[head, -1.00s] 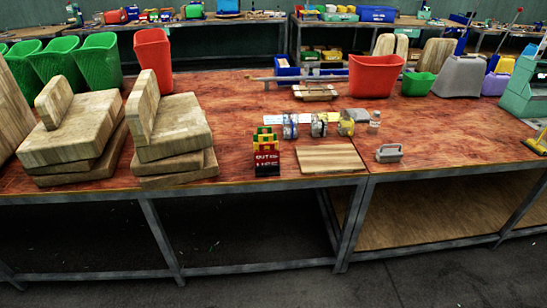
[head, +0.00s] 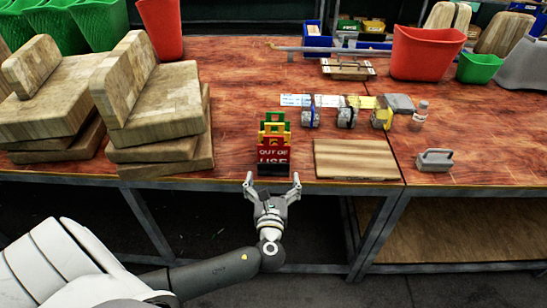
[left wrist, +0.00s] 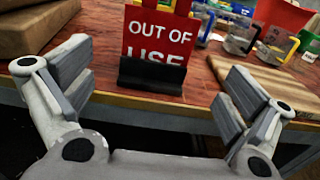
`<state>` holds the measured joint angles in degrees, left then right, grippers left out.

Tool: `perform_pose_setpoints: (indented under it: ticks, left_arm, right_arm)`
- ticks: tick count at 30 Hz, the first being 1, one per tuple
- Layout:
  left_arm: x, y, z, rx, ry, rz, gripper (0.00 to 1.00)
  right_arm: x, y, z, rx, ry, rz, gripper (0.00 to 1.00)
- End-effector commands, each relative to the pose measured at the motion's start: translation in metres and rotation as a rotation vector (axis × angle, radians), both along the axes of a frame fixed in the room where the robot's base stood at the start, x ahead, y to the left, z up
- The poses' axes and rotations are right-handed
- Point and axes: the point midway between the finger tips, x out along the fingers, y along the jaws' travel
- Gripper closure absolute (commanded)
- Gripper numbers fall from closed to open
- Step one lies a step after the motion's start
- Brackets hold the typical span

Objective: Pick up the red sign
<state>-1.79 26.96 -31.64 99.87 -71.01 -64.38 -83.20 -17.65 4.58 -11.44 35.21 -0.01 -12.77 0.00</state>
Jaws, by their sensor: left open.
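The red sign (head: 273,153) reads "OUT OF USE" and stands upright in a dark holder (head: 273,169) near the table's front edge. A yellow sign (head: 272,133) and a green sign (head: 274,118) stand behind it. In the left wrist view the red sign (left wrist: 158,32) is straight ahead, its lower edge hidden by the black holder (left wrist: 152,76). My left gripper (head: 272,182) is open and empty, just in front of the holder, with its fingers to either side and not touching the sign. My right gripper is not in view.
Stacked wooden blocks (head: 160,130) stand left of the signs. Several padlocks and tags lie behind the board. The table edge (head: 225,185) runs below the sign.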

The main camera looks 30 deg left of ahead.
Motion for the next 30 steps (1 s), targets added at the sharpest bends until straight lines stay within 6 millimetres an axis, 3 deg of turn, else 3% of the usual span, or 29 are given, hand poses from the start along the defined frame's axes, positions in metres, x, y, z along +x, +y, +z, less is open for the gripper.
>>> perform_pose_setpoints:
  ticks: [6, 14, 22, 30]
  left_arm:
    - [0.031, 0.019, 0.004, 0.007, -0.005, 0.002, 0.0]
    - [0.048, 0.03, 0.004, 0.004, -0.003, 0.002, 0.0]
    - [0.078, 0.05, 0.003, 0.004, -0.002, 0.002, 0.0]
    - [0.086, 0.055, 0.002, 0.001, -0.002, 0.001, 0.0]
  right_arm:
    - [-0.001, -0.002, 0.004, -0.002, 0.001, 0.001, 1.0]
    - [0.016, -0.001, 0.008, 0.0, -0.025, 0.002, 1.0]
    - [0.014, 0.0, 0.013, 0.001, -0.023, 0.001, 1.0]
    - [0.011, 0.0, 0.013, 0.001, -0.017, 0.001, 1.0]
